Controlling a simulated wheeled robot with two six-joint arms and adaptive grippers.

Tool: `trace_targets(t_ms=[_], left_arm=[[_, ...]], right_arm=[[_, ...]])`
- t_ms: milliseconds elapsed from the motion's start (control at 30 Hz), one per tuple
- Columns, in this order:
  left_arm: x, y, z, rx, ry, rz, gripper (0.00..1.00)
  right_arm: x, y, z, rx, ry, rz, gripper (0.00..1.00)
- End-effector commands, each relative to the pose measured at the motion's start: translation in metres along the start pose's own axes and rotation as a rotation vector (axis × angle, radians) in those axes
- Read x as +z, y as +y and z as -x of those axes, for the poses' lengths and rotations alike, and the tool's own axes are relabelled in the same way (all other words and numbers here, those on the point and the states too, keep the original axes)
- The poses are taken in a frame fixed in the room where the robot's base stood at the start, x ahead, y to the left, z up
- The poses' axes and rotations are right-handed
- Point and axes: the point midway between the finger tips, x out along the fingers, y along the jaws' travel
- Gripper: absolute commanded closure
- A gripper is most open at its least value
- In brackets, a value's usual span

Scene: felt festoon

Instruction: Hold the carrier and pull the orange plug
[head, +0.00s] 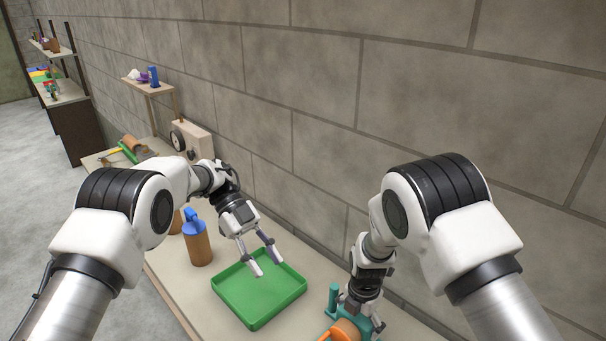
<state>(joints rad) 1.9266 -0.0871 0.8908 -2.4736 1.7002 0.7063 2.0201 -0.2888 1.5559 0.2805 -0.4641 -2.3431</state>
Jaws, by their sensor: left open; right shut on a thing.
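The teal carrier (333,298) stands at the bottom edge of the head view, partly cut off, with an upright post on its left side. A tan-orange round part sits in it, and the bright orange plug (326,336) shows just left of that, mostly out of frame. My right gripper (359,311) points down at the carrier and is shut on it; its fingertips are partly hidden. My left gripper (266,263) is open and empty over the far part of the green tray, left of the carrier and apart from it.
The green tray (232,311) is empty. A brown bottle with a blue top (197,243) stands left of it. A beige box with a dial (192,140) and tipped pots stand farther back. A block wall runs along the table's right side.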

Motion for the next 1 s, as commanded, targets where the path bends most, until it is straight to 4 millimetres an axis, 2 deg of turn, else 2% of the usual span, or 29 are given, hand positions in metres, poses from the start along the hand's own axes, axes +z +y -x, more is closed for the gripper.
trace_targets(t_ms=[267, 300, 600, 733, 867, 1000], left_arm=[[0.001, 0.001, 0.001, 0.001, 0.000, 0.000, 0.58], [0.001, 0.001, 0.001, 0.001, 0.000, 0.000, 0.58], [0.001, 0.001, 0.001, 0.000, 0.000, 0.000, 0.58], [0.001, 0.001, 0.001, 0.000, 0.000, 0.000, 0.58], [0.000, 0.001, 0.001, 0.000, 0.000, 0.000, 0.58], [0.001, 0.001, 0.001, 0.000, 0.000, 0.000, 0.58]], right_arm=[[0.000, 0.000, -0.001, -0.001, 0.000, 0.001, 0.55], [0.000, 0.000, -0.001, 0.000, 0.000, 0.001, 0.00], [0.000, 0.000, 0.000, 0.000, 0.000, 0.000, 0.00], [0.000, 0.001, 0.008, 0.000, -0.001, 0.000, 0.00], [0.001, 0.001, 0.033, 0.003, -0.003, 0.000, 0.00], [0.001, 0.002, 0.070, 0.003, -0.004, 0.000, 0.00]])
